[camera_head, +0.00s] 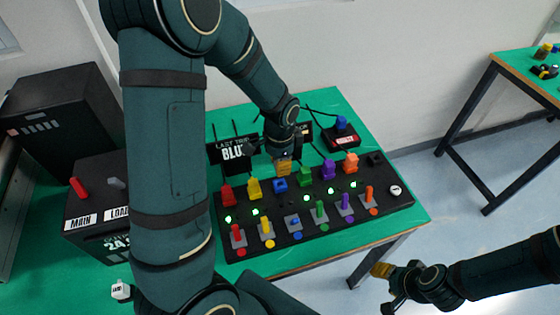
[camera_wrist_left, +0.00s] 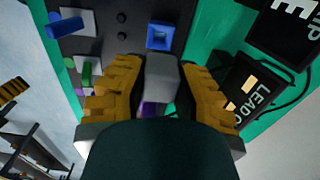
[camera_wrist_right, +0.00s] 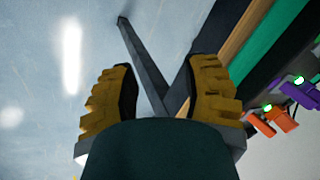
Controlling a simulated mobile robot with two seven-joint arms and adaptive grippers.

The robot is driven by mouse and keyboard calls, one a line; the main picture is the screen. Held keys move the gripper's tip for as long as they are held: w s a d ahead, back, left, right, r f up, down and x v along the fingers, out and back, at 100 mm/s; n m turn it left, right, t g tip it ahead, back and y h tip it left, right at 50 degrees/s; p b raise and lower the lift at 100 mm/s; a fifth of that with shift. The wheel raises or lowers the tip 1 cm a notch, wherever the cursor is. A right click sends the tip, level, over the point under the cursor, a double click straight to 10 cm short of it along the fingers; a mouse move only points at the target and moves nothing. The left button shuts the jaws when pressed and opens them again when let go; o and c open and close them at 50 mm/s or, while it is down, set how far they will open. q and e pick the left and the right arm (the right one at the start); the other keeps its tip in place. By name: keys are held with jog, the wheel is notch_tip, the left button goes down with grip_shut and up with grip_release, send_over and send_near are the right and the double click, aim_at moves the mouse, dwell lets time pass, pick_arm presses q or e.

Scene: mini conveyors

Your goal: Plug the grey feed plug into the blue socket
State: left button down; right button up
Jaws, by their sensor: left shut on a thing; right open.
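The blue socket (camera_head: 280,185) is a square with a dark hole in the row on the black panel (camera_head: 385,200); nothing sits in it. My left gripper (camera_head: 283,167) is just behind and above it. In the left wrist view, my left gripper (camera_wrist_left: 160,88) is shut on the grey feed plug (camera_wrist_left: 162,75), and the blue socket (camera_wrist_left: 161,37) lies beyond the plug's tip, apart from it. In the head view the fingers mostly hide the plug. My right gripper (camera_head: 385,271) is open and empty beside the table, over the floor, also in its wrist view (camera_wrist_right: 160,95).
Red (camera_head: 227,196), yellow (camera_head: 254,188), green (camera_head: 305,177), purple (camera_head: 328,170) and orange (camera_head: 351,164) blocks flank the blue socket. Switches in front include a blue one (camera_head: 293,222). A dark box with a blue top (camera_head: 340,124) and signs (camera_head: 232,150) stand behind.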

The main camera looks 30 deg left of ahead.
pick_arm(q)
jog(key=shift+f+b, duration=1.6)
jog(key=shift+f, duration=0.65)
jog(key=shift+f+b, duration=1.05)
jog(key=shift+f, duration=0.3)
jog(key=c, duration=0.7)
grip_release()
jog(key=shift+c, duration=0.2)
notch_tip(320, 180, up, 12)
jog(key=shift+r, duration=0.1)
